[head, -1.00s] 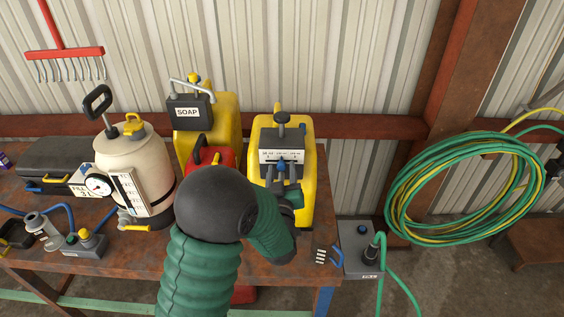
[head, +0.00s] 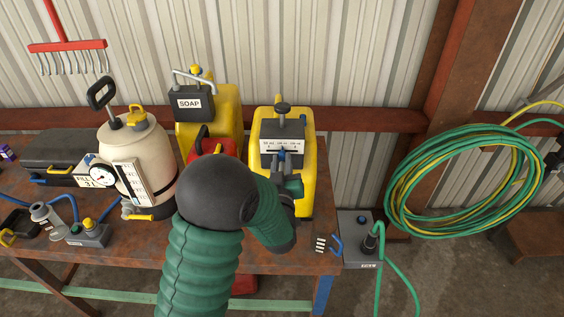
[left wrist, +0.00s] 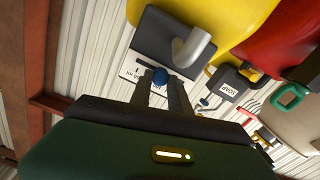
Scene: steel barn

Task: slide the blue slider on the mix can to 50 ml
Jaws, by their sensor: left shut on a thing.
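The mix can is the yellow can (head: 306,170) at the right end of the bench, with a grey top and a white marked scale (head: 284,146) on its front. My left gripper (head: 283,170) reaches to the front of this scale, and my forearm hides part of the can. In the left wrist view, the blue slider (left wrist: 160,75) sits between the two fingertips of my left gripper (left wrist: 160,84), which are shut on it at the edge of the white scale (left wrist: 133,68). The scale's figures are too small to read surely. My right gripper is not in view.
A red can (head: 203,146), the soap can (head: 222,102) and a cream tank (head: 133,150) with a gauge stand left of the mix can. A grey box (head: 357,240) with a green hose is to the right. Small valves lie at the bench's left.

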